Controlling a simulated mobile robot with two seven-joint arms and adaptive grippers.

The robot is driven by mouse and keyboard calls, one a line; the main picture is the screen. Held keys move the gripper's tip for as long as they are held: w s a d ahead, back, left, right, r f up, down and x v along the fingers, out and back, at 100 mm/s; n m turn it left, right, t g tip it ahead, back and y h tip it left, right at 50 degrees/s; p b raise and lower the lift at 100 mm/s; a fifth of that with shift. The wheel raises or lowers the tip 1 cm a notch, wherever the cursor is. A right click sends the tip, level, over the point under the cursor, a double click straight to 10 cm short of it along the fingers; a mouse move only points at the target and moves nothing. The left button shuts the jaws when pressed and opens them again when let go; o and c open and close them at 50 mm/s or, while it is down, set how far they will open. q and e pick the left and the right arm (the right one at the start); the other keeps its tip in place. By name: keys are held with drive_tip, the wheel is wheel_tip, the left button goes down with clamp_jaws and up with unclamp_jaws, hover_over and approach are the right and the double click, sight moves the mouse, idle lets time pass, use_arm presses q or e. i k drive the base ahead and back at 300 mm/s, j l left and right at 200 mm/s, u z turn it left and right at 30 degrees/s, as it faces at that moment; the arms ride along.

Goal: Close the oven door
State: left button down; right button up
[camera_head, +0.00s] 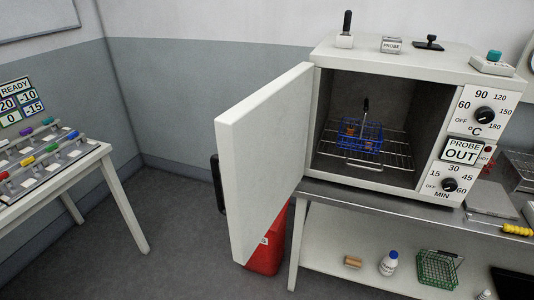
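The white oven (404,60) stands on a metal-topped table at the right. Its door (266,150) is hinged on the oven's left side and stands wide open, swung out toward me. A dark handle (217,184) shows past the door's left edge, on its outer face. Inside the oven, a blue wire rack (362,134) holding small brown items sits on a wire shelf (390,157). Neither of my grippers is in view.
A red bin (267,252) stands behind the door's lower part. A white table (62,178) with coloured-handled tools is at the left. The lower shelf (328,260) holds a bottle (388,263) and a green basket (437,269).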

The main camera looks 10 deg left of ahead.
sight(261, 141)
drive_tip(key=j+z, duration=0.25)
drive_tip(key=j, duration=0.25)
drive_tip(key=j+z, duration=0.3)
drive_tip(key=j, duration=0.25)
drive_tip(key=i+j+z, duration=0.2)
drive_tip(key=j+z, duration=0.15)
drive_tip(key=j, duration=0.3)
drive_tip(key=i+j+z, duration=0.2)
drive_tip(key=j, duration=0.15)
drive_tip(key=i+j, duration=0.15)
drive_tip(key=j, duration=0.15)
drive_tip(key=i+j+z, duration=0.1)
drive_tip(key=j, duration=0.2)
drive_tip(key=k+j+u, duration=0.3)
drive_tip(key=k, duration=0.2)
drive_tip(key=l, duration=0.1)
